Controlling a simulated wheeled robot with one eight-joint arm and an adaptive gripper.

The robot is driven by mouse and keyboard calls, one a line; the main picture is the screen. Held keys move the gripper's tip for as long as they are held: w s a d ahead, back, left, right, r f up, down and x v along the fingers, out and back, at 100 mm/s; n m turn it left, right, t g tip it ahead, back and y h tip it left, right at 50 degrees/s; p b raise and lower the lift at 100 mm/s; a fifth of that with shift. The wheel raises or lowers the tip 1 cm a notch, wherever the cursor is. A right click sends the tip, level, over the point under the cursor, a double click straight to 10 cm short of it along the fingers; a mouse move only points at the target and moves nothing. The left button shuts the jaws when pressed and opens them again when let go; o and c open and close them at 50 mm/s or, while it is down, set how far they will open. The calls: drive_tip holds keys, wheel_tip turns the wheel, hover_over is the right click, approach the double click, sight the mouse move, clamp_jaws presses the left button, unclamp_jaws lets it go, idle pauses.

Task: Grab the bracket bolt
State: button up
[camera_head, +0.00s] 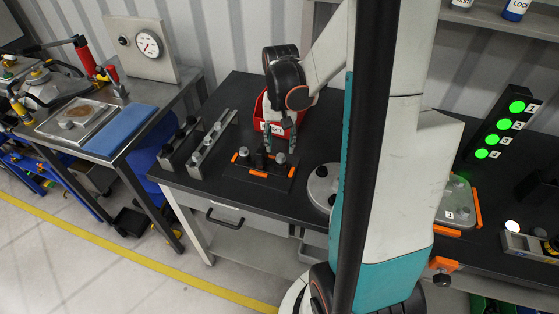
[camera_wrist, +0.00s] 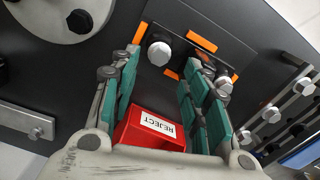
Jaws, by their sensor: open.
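A black fixture plate with orange corner blocks (camera_head: 250,177) lies on the dark bench below my gripper (camera_head: 279,146). Silver bolts stand on it, one at its right side (camera_head: 280,158), beside a black post (camera_head: 260,160). In the wrist view, a silver hex bolt head (camera_wrist: 160,52) shows near the fingertips, on the plate between orange blocks. Another silver bolt head (camera_wrist: 222,86) is beside the right finger. I cannot tell which is the bracket bolt. My gripper (camera_wrist: 167,62) is open and empty, its fingers pointing down above the plate.
A red bin labelled REJECT (camera_head: 271,123) sits behind my gripper; it also shows in the wrist view (camera_wrist: 150,135). Two rails with bolts (camera_head: 213,143) stand to the left. A round grey plate (camera_head: 319,190) is to the right. Bench is clear at the front left.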

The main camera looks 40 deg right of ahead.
sight(281, 155)
drive_tip(key=shift+f+b, duration=1.1)
drive_tip(key=shift+f, duration=2.1)
clamp_jaws()
